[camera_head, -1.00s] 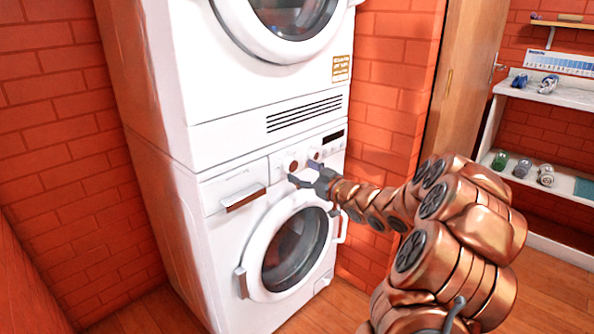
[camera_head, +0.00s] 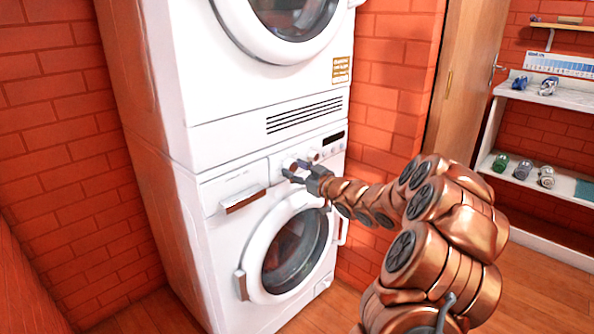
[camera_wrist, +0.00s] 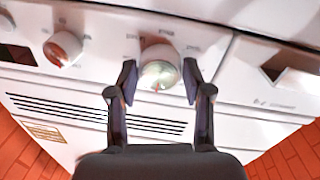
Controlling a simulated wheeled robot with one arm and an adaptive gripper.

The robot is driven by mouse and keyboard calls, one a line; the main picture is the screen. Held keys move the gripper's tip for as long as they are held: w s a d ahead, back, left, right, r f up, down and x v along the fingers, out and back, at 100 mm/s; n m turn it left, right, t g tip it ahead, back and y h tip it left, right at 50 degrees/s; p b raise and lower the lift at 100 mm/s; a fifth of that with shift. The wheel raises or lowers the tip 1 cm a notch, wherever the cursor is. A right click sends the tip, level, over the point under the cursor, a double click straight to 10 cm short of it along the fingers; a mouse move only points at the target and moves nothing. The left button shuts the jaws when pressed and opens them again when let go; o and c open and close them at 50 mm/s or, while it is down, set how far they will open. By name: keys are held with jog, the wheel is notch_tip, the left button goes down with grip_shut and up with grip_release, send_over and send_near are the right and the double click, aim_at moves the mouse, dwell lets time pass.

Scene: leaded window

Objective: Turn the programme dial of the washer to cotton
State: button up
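The white washer (camera_head: 222,268) is the lower of two stacked machines. Its panel has two round dials: a left dial (camera_head: 290,164) and a right dial (camera_head: 313,155). My gripper (camera_head: 294,172) is at the left dial. In the wrist view, which is upside down, my gripper (camera_wrist: 159,77) is open, its fingertips on either side of this dial (camera_wrist: 158,68), with a gap visible on each side. The dial's face is pale with a small reddish mark. The other dial (camera_wrist: 62,48) shows to the left. The printed labels are too blurred to read.
The drawer handle (camera_head: 243,200) is left of the dials. A vent grille (camera_head: 304,114) is above. A brick wall (camera_head: 375,95) stands right of the machines.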

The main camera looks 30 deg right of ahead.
jog(key=c, duration=0.5)
jog(key=shift+d, duration=0.2)
jog(key=shift+c, duration=0.5)
jog(key=shift+a, duration=0.15)
jog(key=shift+r+p, duration=0.1)
jog(key=shift+p, duration=0.35)
jog(key=shift+m+p, duration=0.3)
jog(key=shift+p, duration=0.05)
